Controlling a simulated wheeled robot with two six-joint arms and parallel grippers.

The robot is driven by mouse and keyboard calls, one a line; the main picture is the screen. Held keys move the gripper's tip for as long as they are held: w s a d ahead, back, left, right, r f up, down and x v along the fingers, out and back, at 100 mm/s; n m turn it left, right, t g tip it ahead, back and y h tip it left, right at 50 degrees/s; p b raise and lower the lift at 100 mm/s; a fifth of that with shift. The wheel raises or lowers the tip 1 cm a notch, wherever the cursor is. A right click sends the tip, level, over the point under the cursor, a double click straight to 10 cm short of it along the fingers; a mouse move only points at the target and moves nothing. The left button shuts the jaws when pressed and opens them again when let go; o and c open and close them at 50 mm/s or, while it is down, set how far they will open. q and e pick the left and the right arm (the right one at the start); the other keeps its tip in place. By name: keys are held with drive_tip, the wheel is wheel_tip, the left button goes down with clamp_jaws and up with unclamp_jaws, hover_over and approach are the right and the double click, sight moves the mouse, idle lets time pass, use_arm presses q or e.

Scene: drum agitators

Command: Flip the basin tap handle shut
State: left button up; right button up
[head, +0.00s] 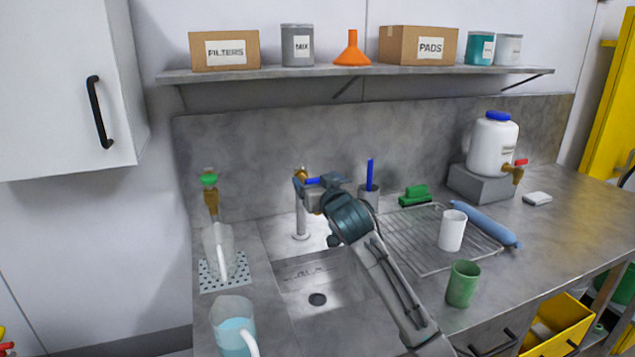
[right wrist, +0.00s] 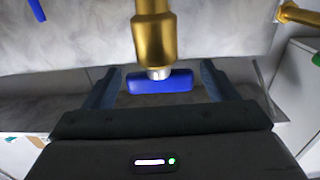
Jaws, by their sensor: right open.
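The basin tap (head: 301,212) stands behind the sink as an upright pale column with a brass top. Its blue handle (head: 312,181) shows beside the brass top, partly covered by my right gripper (head: 318,192). In the right wrist view, the blue handle (right wrist: 160,82) lies crosswise under a brass tap body (right wrist: 153,30). My right gripper (right wrist: 159,84) is open there, with one finger on each side of the handle and a gap at both ends. I cannot tell whether water runs from the spout. My left gripper is not in view.
The sink (head: 318,298) lies below the tap. A drying rack (head: 420,250) with a white cup (head: 452,231) and a green cup (head: 462,284) are to the right. A green-handled brass tap (head: 210,190) and jugs (head: 234,325) are to the left. A shelf (head: 300,73) runs above.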

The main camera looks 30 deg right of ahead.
use_arm(q)
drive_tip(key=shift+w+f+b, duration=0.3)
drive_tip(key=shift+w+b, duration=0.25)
drive_tip(key=shift+b, duration=0.1)
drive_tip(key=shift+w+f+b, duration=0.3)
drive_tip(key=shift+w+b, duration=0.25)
drive_tip(key=shift+b, duration=0.05)
use_arm(e)
drive_tip(key=v, duration=1)
drive_tip(key=shift+s, duration=0.35)
drive_tip(key=shift+a, duration=0.1)
drive_tip(key=shift+f, duration=0.1)
